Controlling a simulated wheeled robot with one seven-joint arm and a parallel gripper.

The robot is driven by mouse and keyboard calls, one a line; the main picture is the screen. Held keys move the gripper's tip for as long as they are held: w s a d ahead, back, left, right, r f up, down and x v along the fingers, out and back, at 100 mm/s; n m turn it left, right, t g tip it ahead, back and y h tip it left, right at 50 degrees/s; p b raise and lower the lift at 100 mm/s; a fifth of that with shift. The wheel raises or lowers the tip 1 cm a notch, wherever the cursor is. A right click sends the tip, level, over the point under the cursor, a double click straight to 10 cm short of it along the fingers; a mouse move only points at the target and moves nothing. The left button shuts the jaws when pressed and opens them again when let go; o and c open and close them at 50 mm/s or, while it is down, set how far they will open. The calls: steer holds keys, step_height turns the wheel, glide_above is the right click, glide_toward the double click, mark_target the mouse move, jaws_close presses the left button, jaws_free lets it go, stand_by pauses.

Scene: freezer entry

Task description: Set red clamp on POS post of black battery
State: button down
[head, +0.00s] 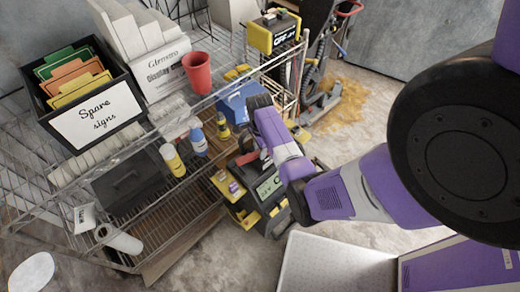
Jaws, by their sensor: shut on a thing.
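My arm reaches in from the right, and its far links cross the middle of the head view. My gripper cannot be made out; the far end of the arm is hidden behind its own links. A black machine with yellow parts and a green label (268,186) stands on the floor just left of the arm, partly covered by it. A small red piece (247,157) shows at its top, beside the arm; I cannot tell whether it is the red clamp. The black battery and its POS post cannot be told apart from the dark shapes there.
A wire shelf at left carries a box of spare signs (97,122), a red cup (197,72), a blue-and-white bottle (198,141) and a yellow-and-white bottle (172,160). A yellow-and-black unit (272,34) stands on a rack at the back. An orange spill (342,108) lies on the floor.

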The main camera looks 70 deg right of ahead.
steer(key=shift+f, duration=0.3)
steer(key=c, duration=1)
jaws_free()
steer(key=shift+r, duration=0.15)
step_height(320, 180, up, 8)
steer(key=shift+f, duration=0.15)
